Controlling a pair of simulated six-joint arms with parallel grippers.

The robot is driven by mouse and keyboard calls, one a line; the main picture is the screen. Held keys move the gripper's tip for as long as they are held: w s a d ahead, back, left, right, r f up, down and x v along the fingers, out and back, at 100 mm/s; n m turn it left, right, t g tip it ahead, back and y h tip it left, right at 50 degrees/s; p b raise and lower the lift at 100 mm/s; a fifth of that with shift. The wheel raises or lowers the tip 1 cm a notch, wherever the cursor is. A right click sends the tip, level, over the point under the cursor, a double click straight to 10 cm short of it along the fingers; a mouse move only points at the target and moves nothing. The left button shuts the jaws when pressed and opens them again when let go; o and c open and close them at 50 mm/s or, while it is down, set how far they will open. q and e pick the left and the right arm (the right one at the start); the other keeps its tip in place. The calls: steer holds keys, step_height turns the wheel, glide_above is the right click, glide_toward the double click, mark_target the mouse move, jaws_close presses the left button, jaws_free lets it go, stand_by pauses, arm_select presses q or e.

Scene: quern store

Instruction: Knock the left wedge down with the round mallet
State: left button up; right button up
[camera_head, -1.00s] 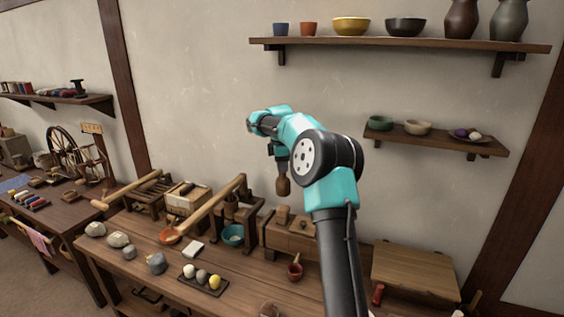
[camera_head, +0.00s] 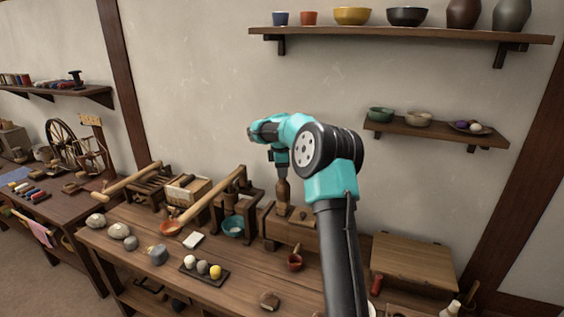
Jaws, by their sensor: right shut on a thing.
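My right gripper (camera_head: 281,163) points down from my raised arm and is shut on the round mallet. The mallet (camera_head: 283,188) is brown wood and hangs head down. Its head is right at the top of the left wedge (camera_head: 283,209), a light wooden piece standing in a wooden wedge press (camera_head: 292,232). I cannot tell whether the two touch. A second, lower piece shows beside it on the right, partly hard to make out. My left gripper is not in view.
A teal bowl (camera_head: 233,226) sits in a wooden frame left of the press. A small red-brown pot (camera_head: 294,262) stands in front. A tray (camera_head: 204,270) with several balls lies on the bench. Shelves with bowls are on the wall.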

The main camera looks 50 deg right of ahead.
steer(key=shift+f, duration=0.5)
steer(key=shift+c, duration=0.4)
steer(key=shift+r, duration=1.85)
